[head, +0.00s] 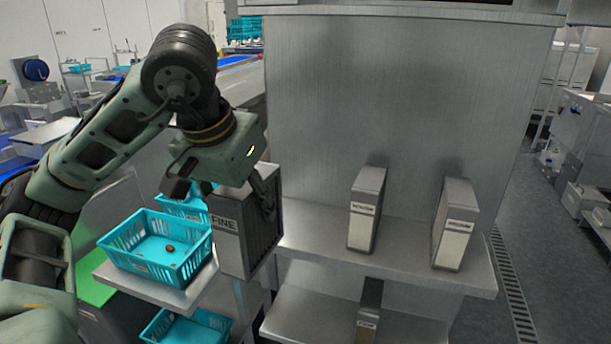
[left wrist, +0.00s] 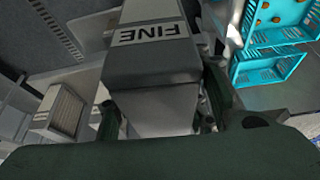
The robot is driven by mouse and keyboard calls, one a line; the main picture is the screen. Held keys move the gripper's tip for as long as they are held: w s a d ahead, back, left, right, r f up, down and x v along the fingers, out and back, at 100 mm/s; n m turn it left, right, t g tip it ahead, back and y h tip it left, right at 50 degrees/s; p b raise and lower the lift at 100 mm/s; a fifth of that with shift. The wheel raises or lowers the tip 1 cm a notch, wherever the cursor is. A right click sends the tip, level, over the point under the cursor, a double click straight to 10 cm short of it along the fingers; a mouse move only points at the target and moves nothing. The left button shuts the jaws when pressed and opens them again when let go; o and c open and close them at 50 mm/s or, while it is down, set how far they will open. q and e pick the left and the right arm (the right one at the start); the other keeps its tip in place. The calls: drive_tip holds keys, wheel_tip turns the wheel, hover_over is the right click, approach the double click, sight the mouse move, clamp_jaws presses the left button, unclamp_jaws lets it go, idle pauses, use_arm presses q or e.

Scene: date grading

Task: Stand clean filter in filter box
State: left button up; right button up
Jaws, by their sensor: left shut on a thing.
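A grey, box-shaped filter (head: 232,238) labelled FINE has a dark pleated side and hangs upright in my left gripper (head: 228,186). The gripper is shut on its top end. In the left wrist view the filter (left wrist: 152,62) lies between the two dark fingers of my left gripper (left wrist: 162,108), label facing up the picture. Two slim grey units with pale labels stand apart on the upper steel shelf, a left one (head: 364,212) and a right one (head: 454,226). A darker unit (head: 368,312) stands on the lower shelf. I cannot tell which thing is the filter box. My right gripper is not in view.
A turquoise basket (head: 160,262) with a few dates stands on a small steel ledge left of the held filter, close to it. More turquoise baskets are behind and below. The upper shelf (head: 318,240) has bare room at its left. A tall steel cabinet (head: 400,100) rises behind it.

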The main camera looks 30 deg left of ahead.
use_arm(q)
drive_tip(key=shift+s, duration=0.15)
drive_tip(key=w+d+f+m, duration=0.1)
drive_tip(key=w+d+f, duration=0.1)
drive_tip(key=d+f, duration=0.5)
drive_tip(key=w+d+f, duration=0.2)
drive_tip(key=d+f, duration=0.5)
drive_tip(key=f, duration=0.5)
drive_tip(key=shift+w+f+m+h, duration=0.25)
drive_tip(key=shift+w+m+h, duration=0.15)
